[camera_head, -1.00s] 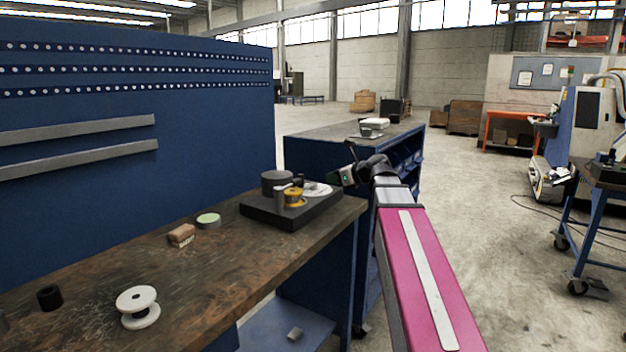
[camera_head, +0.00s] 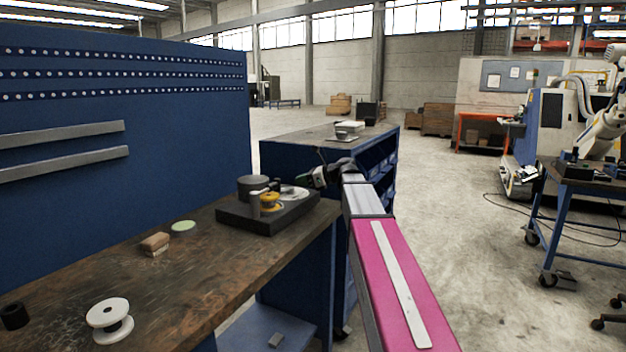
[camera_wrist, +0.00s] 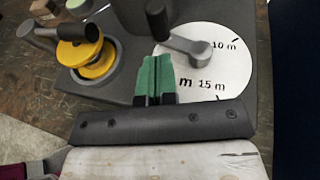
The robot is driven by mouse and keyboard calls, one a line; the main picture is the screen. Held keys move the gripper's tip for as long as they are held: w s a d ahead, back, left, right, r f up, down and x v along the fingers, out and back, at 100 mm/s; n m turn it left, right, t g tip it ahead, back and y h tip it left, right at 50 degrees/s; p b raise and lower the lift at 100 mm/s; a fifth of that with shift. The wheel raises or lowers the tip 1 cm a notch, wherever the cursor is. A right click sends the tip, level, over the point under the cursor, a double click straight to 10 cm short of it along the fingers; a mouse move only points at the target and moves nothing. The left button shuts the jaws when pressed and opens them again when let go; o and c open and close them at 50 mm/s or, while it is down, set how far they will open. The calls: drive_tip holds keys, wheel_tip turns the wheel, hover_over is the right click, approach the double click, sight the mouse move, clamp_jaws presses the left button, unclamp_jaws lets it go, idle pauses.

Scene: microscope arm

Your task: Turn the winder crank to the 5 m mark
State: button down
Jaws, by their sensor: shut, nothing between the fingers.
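The winder is a black base (camera_head: 262,222) at the far right end of the bench, with a yellow spool (camera_head: 268,201) on it. In the wrist view the white dial (camera_wrist: 235,70) shows "10 m" and "15 m"; another mark is partly hidden by my fingers, and no 5 m label is readable. The grey crank (camera_wrist: 185,43) sits over the dial, its dark upright handle (camera_wrist: 157,22) at the upper left. My gripper (camera_wrist: 155,75) has its green fingertips together and empty, just below the handle in the picture; I cannot tell if they touch. My gripper also shows right of the winder (camera_head: 314,177).
A dark cylinder (camera_head: 252,187) stands on the winder base. A green-topped disc (camera_head: 183,228), a brown block (camera_head: 155,243), a white spool (camera_head: 109,319) and a black cylinder (camera_head: 14,315) lie on the bench. A blue panel (camera_head: 120,180) rises behind it.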

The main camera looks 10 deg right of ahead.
drive_tip(key=shift+r+x, duration=0.2)
drive_tip(key=shift+x, duration=0.7)
drive_tip(key=shift+r+x, duration=0.2)
drive_tip(key=shift+x, duration=0.65)
drive_tip(key=shift+r+x, duration=0.2)
drive_tip(key=shift+x, duration=0.7)
drive_tip(key=shift+w+a, duration=0.1)
drive_tip(key=shift+a, duration=0.05)
drive_tip(key=shift+a+m+t+h, duration=0.25)
drive_tip(key=shift+m+t+h, duration=0.1)
drive_tip(key=shift+m+t, duration=0.25)
drive_tip(key=shift+a+m+t+h, duration=0.25)
drive_tip(key=shift+m+t+h, duration=0.1)
drive_tip(key=shift+m+t, duration=0.2)
drive_tip(key=shift+w+a+m+t, duration=0.1)
drive_tip(key=shift+m+t, duration=0.15)
drive_tip(key=shift+t, duration=0.1)
drive_tip(key=shift+w+a, duration=0.3)
drive_tip(key=shift+w, duration=0.05)
drive_tip(key=shift+s+d, duration=0.1)
drive_tip(key=shift+s, duration=0.05)
